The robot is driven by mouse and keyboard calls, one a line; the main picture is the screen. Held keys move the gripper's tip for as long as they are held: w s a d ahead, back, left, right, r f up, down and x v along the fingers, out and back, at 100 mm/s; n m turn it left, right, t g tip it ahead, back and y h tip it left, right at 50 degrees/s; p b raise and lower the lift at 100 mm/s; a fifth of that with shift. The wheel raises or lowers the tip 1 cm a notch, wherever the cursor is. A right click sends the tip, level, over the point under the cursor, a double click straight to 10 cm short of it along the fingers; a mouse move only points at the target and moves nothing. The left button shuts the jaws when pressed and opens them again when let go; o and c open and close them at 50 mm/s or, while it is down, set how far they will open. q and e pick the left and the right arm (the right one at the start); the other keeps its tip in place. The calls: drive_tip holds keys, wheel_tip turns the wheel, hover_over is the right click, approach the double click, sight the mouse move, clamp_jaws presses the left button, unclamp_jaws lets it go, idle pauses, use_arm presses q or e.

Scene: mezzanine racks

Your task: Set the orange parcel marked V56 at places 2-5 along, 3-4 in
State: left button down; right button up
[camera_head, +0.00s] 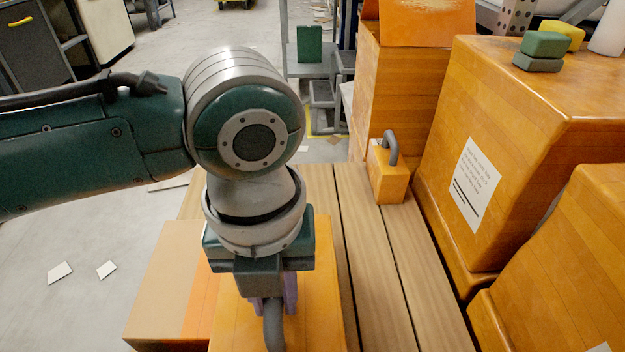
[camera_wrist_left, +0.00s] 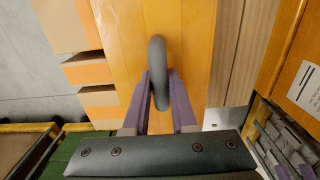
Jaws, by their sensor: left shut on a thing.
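My left gripper (camera_head: 275,293) points down and is shut on the dark grey arched handle of an orange parcel (camera_head: 322,305) at the bottom centre of the head view. In the left wrist view the purple fingers (camera_wrist_left: 160,98) close on either side of the handle (camera_wrist_left: 157,55), above the orange top (camera_wrist_left: 195,25). No V56 mark is readable on this parcel. My arm hides part of its top. Its underside is hidden, so I cannot tell whether it rests on the boards. My right gripper is not in view.
A slatted wooden deck (camera_head: 375,275) runs beside the held parcel. A small orange parcel with a handle (camera_head: 388,183) stands farther back. Large orange boxes (camera_head: 530,105) line the right side. A tan and orange box (camera_head: 165,285) is left. Bare boards lie between.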

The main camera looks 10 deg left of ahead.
use_arm(q)
drive_tip(key=shift+f, duration=0.1)
drive_tip(key=c, duration=0.7)
unclamp_jaws()
drive_tip(key=shift+c, duration=0.2)
wheel_tip(320, 180, up, 12)
drive_tip(key=p, duration=0.5)
drive_tip(key=s+d+n+t+h, duration=0.1)
drive_tip(key=s+d+n+h, duration=0.35)
drive_tip(key=n, duration=0.75)
drive_tip(key=s+a+f+n+t+y, duration=0.1)
drive_tip(key=s+a+n+y, duration=0.1)
drive_tip(key=a+n, duration=0.5)
drive_tip(key=s+a+f+n+t+y, duration=0.1)
drive_tip(key=s+a+n, duration=0.4)
drive_tip(key=n, duration=0.6)
drive_tip(key=shift+s+a+f+n+t+y, duration=0.15)
drive_tip(key=shift+s+a+n+t+y, duration=0.2)
drive_tip(key=shift+a+y, duration=0.45)
drive_tip(key=shift+a, duration=0.15)
